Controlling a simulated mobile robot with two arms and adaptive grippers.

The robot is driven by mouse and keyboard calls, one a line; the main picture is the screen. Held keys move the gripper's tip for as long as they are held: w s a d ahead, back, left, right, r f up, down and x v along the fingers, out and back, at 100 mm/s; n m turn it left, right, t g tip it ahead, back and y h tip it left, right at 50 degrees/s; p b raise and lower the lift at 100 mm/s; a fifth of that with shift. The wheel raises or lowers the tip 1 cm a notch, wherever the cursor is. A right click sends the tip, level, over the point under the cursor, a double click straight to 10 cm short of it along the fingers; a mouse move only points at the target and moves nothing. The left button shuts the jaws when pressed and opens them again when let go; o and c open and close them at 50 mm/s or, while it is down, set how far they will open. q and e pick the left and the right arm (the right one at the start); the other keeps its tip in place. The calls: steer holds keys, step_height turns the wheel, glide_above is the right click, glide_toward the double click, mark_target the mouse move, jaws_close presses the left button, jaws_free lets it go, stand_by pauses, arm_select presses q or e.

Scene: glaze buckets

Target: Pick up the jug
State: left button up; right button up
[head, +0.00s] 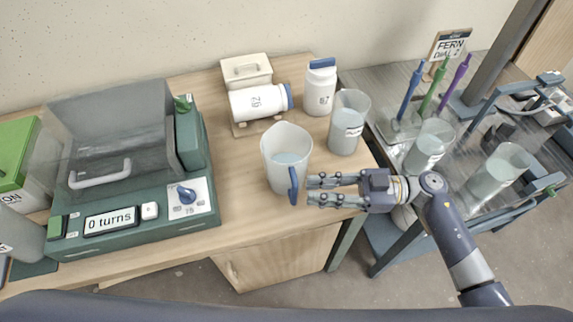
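The jug (287,157) is a translucent white pitcher with a blue handle (293,186) facing toward me. It stands upright on the wooden worktop and holds some pale blue liquid. My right gripper (311,190) is just right of the handle, its fingers pointing left toward it. The two fingers are apart, with a gap between them and nothing visible in the gap. From this view I cannot tell whether the fingertips touch the handle. My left gripper is not in view.
A clear beaker (347,122) stands close behind my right gripper. A green machine (130,219) with a clear cover fills the left. A metal cart (395,235) with beakers stands at right.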

mark_target(294, 203)
steer(key=shift+s+a+f+p, duration=0.1)
steer(key=shift+a+p, duration=0.25)
steer(key=shift+a, duration=1.1)
steer(key=shift+s+a+f+p, duration=0.1)
steer(key=shift+a+p, duration=0.2)
steer(key=shift+a, duration=1.1)
jaws_close()
steer(key=shift+w+r, duration=0.1)
steer(key=shift+r, duration=0.05)
